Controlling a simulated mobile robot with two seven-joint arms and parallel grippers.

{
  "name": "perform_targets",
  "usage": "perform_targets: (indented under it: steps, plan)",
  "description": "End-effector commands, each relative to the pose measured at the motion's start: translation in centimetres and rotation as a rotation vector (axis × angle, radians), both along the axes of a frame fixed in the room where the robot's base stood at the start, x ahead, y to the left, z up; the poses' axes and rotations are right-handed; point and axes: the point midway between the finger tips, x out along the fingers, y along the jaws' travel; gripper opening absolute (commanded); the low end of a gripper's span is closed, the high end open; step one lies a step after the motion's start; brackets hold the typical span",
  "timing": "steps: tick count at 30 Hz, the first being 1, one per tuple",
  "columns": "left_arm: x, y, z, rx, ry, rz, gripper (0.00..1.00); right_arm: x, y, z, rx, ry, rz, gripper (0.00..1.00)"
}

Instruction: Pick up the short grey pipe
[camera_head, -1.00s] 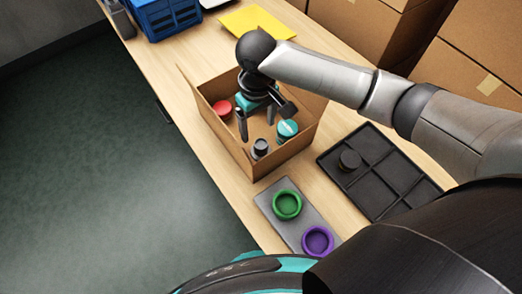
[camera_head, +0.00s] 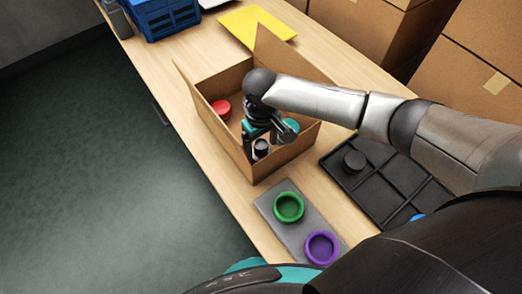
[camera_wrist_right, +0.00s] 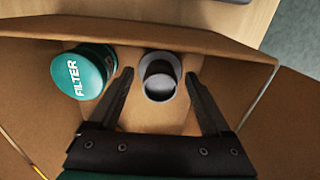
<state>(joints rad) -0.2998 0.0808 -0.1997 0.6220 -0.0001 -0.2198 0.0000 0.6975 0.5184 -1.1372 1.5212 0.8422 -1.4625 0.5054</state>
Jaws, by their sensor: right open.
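The short grey pipe (camera_head: 261,149) stands in the near corner of an open cardboard box (camera_head: 280,162). In the right wrist view the pipe (camera_wrist_right: 160,82) shows as a grey ring with a dark inside. My right gripper (camera_head: 263,139) is inside the box, open, over the pipe. In the wrist view its fingertips (camera_wrist_right: 159,76) lie on either side of the pipe, with a gap on each side. Whether they are level with the pipe's top is hard to tell. My left gripper is not in view.
A teal filter can (camera_wrist_right: 84,72) stands beside the pipe, close to one finger. A red round item (camera_head: 222,107) is farther back in the box. A grey plate (camera_head: 300,228) with green and purple rings and a black divided tray (camera_head: 400,183) lie nearby.

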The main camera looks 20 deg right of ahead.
Motion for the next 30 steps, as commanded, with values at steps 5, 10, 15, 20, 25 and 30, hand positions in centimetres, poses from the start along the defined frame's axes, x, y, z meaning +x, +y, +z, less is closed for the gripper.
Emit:
perform_targets:
  steps: [5,10,15,20,25,30]
  plan:
    - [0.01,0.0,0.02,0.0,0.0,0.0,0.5,-0.01,0.01,0.04,0.0,0.0,0.0,0.69]
    - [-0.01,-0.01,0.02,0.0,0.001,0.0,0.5,-0.01,0.01,0.05,0.0,0.0,0.0,0.5]
    - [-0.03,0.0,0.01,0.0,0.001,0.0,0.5,-0.01,0.01,0.05,0.0,0.0,0.0,0.31]
    - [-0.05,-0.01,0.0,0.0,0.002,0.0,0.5,-0.01,0.0,0.05,0.0,0.001,0.0,0.13]
    - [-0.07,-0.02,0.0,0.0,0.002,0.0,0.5,-0.02,-0.01,0.05,0.0,0.001,0.0,0.0]
    - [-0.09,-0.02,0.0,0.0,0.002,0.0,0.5,0.0,0.0,0.06,0.0,0.0,0.0,0.0]
